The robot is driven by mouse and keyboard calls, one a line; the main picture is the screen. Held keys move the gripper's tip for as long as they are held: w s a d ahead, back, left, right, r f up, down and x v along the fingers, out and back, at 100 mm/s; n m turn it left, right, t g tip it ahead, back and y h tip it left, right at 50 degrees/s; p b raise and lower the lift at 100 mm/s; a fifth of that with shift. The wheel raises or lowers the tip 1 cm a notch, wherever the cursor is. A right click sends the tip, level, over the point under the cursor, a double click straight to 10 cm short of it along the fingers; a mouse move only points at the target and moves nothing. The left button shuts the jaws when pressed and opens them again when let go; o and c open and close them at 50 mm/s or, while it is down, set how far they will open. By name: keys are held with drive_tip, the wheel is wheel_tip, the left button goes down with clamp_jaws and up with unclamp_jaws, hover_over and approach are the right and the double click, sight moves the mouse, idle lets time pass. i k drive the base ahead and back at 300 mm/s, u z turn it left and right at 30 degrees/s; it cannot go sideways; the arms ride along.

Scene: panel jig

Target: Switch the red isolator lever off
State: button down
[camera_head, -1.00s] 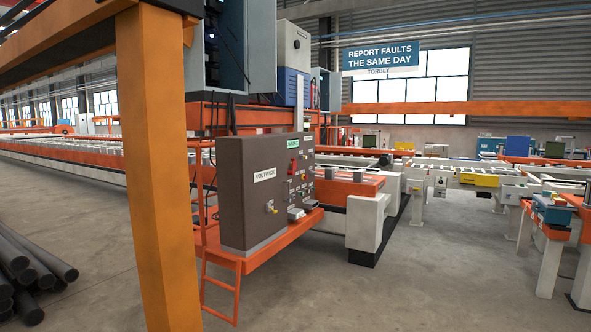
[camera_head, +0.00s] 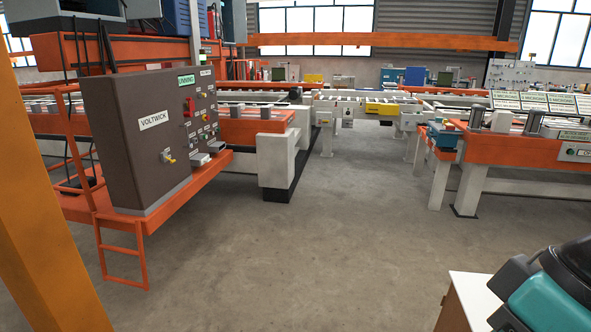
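The red isolator lever (camera_head: 188,107) is on the front face of a dark brown control panel (camera_head: 128,135) at the left of the head view. It is small here, and I cannot tell its exact position. The panel face also carries several small knobs and buttons, and a yellow knob sits on its side below a "VOLTWICK" label. The panel stands on an orange platform (camera_head: 178,204). My gripper is not in view; only a dark and teal part of my own body shows at the lower right.
An orange post (camera_head: 40,215) stands close at the left. A small orange ladder (camera_head: 122,250) hangs from the platform. Open concrete floor (camera_head: 300,250) lies in front of the panel. An orange workbench (camera_head: 500,150) stands at the right. A white-topped box (camera_head: 470,300) is near at the lower right.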

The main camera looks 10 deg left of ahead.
sight(191, 105)
drive_tip(key=u, duration=0.5)
drive_tip(key=i, duration=2.15)
drive_tip(key=u, duration=0.9)
drive_tip(key=i, duration=2.8)
drive_tip(key=u, duration=0.25)
